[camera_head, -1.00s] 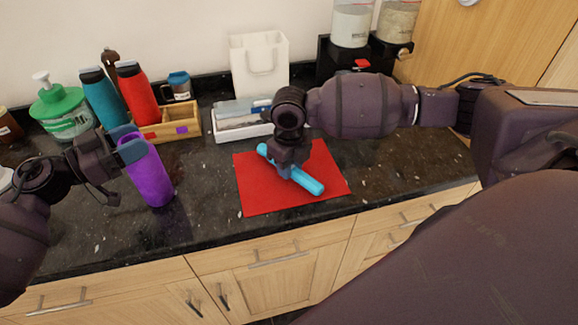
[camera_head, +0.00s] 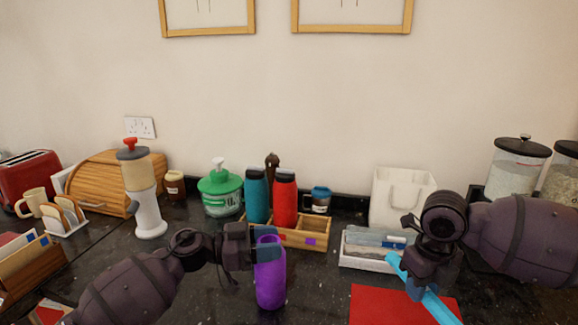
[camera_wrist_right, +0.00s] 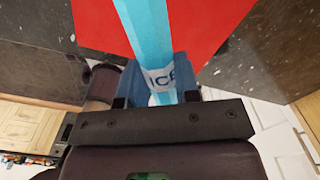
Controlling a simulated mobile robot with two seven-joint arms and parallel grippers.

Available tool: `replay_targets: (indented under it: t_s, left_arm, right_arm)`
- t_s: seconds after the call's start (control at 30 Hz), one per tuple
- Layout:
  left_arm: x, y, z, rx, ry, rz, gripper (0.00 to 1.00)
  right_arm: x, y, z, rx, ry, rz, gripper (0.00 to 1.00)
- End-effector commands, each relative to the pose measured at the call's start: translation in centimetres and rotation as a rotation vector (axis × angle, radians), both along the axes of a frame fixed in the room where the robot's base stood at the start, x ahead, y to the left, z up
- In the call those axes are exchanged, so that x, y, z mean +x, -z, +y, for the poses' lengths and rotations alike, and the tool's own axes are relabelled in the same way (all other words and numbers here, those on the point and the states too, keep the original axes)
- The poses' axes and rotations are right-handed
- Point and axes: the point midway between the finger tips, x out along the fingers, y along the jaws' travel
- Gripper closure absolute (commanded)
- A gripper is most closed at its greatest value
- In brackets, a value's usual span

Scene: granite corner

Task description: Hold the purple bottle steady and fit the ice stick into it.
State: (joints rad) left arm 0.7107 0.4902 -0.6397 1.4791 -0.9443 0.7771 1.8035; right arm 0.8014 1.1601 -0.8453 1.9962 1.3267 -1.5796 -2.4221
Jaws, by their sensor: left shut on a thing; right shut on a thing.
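The purple bottle (camera_head: 270,285) stands upright on the dark granite counter, with its top open. My left gripper (camera_head: 268,252) is shut on its upper part from the left side. The ice stick (camera_head: 436,307) is a light blue bar held by my right gripper (camera_head: 418,282), to the right of the bottle and well apart from it. In the right wrist view the stick (camera_wrist_right: 148,30) runs between the blue fingers (camera_wrist_right: 160,85) and shows a white label reading "ICE". The stick is over the red mat (camera_head: 385,308); its lower end is cut off in the head view.
Behind the bottle stand a wooden box (camera_head: 310,241), a teal bottle (camera_head: 256,195) and a red bottle (camera_head: 285,200). A white-and-beige grinder (camera_head: 148,205) stands at left.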

Motion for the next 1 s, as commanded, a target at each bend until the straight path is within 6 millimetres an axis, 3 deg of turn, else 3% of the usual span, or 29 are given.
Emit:
replay_targets:
  t_s: [0.47, 0.8, 1.0]
  left_arm:
    - [0.0, 0.0, 0.0, 0.0, 0.0, 0.0, 0.8]
    - [0.0, 0.0, 0.0, 0.0, 0.0, 0.0, 0.8]
    - [0.0, 0.0, 0.0, 0.0, 0.0, 0.0, 0.8]
  right_arm:
    - [-0.1, 0.0, 0.0, 0.001, 0.0, 0.0, 1.0]
    - [-0.1, 4.3, 0.0, 0.002, 0.0, 0.001, 1.0]
    - [-0.1, 5.8, 0.0, 0.001, 0.001, 0.002, 1.0]
